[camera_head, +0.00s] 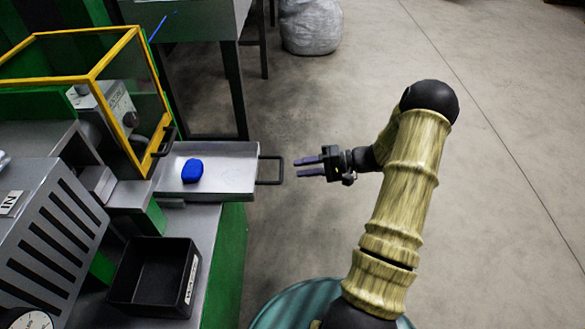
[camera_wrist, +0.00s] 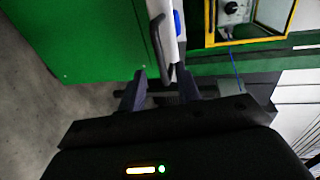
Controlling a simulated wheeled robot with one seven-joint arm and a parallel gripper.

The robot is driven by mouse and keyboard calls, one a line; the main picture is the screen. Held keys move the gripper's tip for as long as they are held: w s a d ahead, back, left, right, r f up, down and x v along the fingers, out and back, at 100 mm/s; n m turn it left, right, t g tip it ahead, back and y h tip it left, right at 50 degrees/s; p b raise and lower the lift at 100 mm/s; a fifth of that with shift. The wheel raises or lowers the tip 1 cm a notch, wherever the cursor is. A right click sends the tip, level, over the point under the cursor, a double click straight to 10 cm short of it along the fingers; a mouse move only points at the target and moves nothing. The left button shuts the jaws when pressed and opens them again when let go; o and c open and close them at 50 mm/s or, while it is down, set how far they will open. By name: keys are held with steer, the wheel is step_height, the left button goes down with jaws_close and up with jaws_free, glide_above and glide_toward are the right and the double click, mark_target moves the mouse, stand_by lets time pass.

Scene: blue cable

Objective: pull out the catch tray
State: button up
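The catch tray (camera_head: 228,161) is a shallow grey metal tray that juts out to the right from the machine in the head view. A dark loop handle (camera_head: 270,170) is on its right end. A blue lump (camera_head: 192,171) lies in the tray. My gripper (camera_head: 309,167) is to the right of the handle, with its fingers pointing left at it and apart from each other. In the wrist view the handle (camera_wrist: 160,50) is just ahead of my open fingers (camera_wrist: 160,78), and nothing shows held between them. The tray's inner end is hidden by the machine.
A yellow-framed guard (camera_head: 95,70) stands above the tray's inner end. A black open bin (camera_head: 155,278) sits on the bench below the tray in the picture. A grey sack (camera_head: 310,25) stands on the floor at the back.

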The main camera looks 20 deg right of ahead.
steer(key=p+v, duration=0.1)
steer(key=v, duration=1.1)
steer(key=shift+s+d, duration=0.15)
steer(key=shift+d, duration=0.15)
steer(key=s+a+r+n+g+h, duration=0.1)
steer(key=s+a+r+h, duration=0.3)
steer(key=a, duration=0.4)
steer(key=s+a+r+n+g+h, duration=0.1)
steer(key=s+a+r+n+h, duration=0.1)
steer(key=s+a+h, duration=0.35)
steer(key=s+a+r+n+g+h, duration=0.1)
steer(key=s+a+r+h, duration=0.15)
steer(key=a+h, duration=0.45)
step_height(320, 180, up, 26)
steer(key=a+y+p, duration=0.2)
steer(key=p, duration=2.4)
steer(key=shift+a+r, duration=0.15)
steer(key=shift+a, duration=0.15)
